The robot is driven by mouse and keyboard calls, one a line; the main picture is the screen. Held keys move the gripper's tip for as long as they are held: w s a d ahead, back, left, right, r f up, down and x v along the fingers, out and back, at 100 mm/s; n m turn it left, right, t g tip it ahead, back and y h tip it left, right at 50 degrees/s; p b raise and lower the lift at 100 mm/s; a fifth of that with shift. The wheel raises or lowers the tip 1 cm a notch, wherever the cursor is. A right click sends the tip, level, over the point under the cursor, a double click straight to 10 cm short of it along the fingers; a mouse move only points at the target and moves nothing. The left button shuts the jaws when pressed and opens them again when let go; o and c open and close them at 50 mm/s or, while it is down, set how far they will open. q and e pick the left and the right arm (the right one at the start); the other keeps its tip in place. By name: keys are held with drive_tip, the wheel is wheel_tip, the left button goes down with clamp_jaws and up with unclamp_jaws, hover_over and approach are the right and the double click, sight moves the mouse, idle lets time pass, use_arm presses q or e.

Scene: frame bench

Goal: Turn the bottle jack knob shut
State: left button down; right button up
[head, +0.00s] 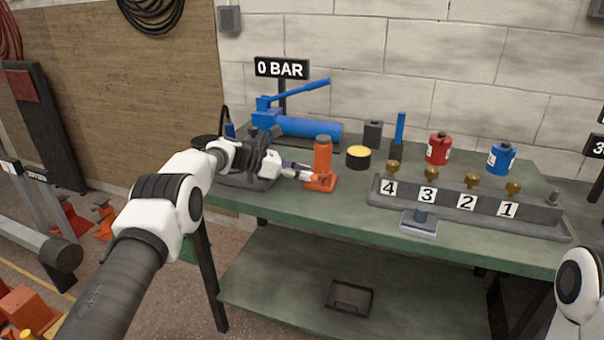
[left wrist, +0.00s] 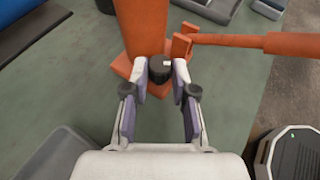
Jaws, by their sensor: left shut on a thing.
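The orange bottle jack (head: 322,157) stands upright on the green bench, near its front left. In the left wrist view its orange body (left wrist: 145,22) rises at the top. A small black knob with a white mark (left wrist: 160,69) sits low on its near side. My left gripper (head: 314,176) reaches in from the left at the jack's base. In the left wrist view its fingertips (left wrist: 160,76) are closed on the knob, one on each side. The knob is hidden in the head view. My right gripper is not in view.
An orange bar (left wrist: 240,41) sticks out sideways beside the jack. A blue hand pump (head: 310,127) lies behind it under the 0 BAR sign (head: 281,68). A yellow-topped black can (head: 358,157) and a grey numbered rack (head: 470,210) stand to the right.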

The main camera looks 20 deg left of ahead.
use_arm(q)
drive_tip(key=shift+r, duration=0.1)
drive_tip(key=c, duration=1.2)
unclamp_jaws()
wheel_tip(320, 180, up, 10)
